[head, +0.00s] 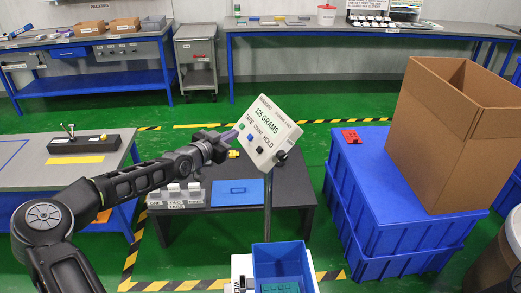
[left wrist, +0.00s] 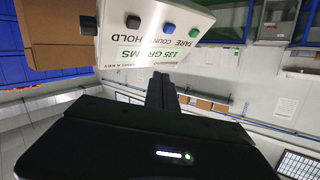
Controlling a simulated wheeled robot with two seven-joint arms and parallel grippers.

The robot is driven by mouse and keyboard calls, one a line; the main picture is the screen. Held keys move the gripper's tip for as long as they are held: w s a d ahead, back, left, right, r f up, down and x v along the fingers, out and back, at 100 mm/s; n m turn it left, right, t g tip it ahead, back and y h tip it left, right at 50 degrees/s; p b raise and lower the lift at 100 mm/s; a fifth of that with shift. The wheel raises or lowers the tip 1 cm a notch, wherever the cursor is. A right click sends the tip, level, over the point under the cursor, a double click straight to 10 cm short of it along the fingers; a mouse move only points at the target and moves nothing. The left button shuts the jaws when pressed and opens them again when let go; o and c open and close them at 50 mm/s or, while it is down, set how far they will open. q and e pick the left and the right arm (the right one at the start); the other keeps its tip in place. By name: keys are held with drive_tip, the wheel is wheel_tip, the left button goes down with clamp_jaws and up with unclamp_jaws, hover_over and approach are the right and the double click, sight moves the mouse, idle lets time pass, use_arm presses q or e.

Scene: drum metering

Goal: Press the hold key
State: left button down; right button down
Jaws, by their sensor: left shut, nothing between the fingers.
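The tilted white scale head (head: 268,130) stands on a post. It reads 135 GRAMS above the labels TARE, COUNT and HOLD. Below these are a green key (head: 241,126), a blue key (head: 250,137) and a black hold key (head: 260,150). The left wrist view shows the black hold key (left wrist: 133,22) upside down, beside the blue key (left wrist: 168,28) and green key (left wrist: 197,33). My left gripper (head: 233,133) is shut and empty, at the panel's left side near the green key. I cannot tell whether it touches. My right gripper is not in view.
A blue bin (head: 280,262) stands below the scale head. Blue crates (head: 355,185) with a large open cardboard box (head: 440,150) stand at the right. A dark low table (head: 290,190) holds a blue tray (head: 237,193) and labelled blocks. A grey bench is at the left.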

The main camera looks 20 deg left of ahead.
sight(260, 150)
use_arm(q)
drive_tip(key=w+d+f+b, duration=0.4)
drive_tip(key=f+b, duration=0.1)
drive_tip(key=f, duration=0.1)
drive_tip(key=shift+w+d+f, duration=0.15)
drive_tip(key=shift+w, duration=0.1)
idle(0.3)
idle(2.0)
drive_tip(key=shift+w+d+f+b, duration=0.2)
drive_tip(key=shift+f+b, duration=0.1)
drive_tip(key=shift+b, duration=0.45)
